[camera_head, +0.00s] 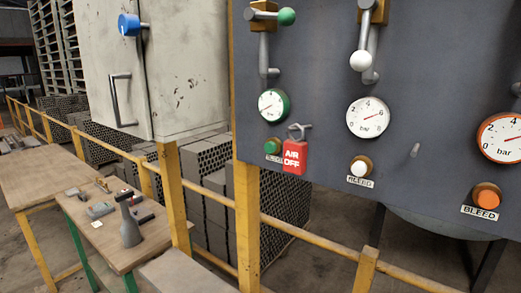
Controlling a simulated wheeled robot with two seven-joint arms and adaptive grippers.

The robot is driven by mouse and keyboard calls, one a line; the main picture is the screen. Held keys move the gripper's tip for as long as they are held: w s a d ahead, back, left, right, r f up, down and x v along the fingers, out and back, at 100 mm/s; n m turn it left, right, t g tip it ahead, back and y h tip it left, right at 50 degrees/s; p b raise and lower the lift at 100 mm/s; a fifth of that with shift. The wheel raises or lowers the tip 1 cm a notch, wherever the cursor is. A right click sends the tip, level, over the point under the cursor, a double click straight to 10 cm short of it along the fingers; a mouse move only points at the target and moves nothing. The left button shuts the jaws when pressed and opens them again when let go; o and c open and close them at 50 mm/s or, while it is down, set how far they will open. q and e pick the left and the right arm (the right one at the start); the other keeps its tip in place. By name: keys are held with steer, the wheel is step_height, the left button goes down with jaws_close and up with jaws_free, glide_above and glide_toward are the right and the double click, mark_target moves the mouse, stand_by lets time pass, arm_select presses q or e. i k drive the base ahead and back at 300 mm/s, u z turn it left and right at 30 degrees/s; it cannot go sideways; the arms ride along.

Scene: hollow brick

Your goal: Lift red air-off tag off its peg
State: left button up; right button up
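The red tag (294,158) with white "AIR OFF" lettering hangs on the dark grey panel (330,95), at its lower left. A grey metal loop or peg (299,130) shows at the tag's top; I cannot tell exactly how they join. The tag hangs below the green-rimmed gauge (273,105) and just right of a green button (272,146), partly covering that button's label. A bare grey peg (414,149) sticks out farther right on the panel. Neither of my grippers is in view.
White (360,167) and orange (487,196) buttons, gauges and lever valves share the panel. Yellow posts and rails (248,225) stand below and left of it. A bench (85,232) with small tools and a pale cabinet (105,70) are at left.

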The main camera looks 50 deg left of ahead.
mark_target(295, 151)
steer(key=u, duration=1.35)
steer(key=k, duration=0.1)
steer(key=z, duration=0.05)
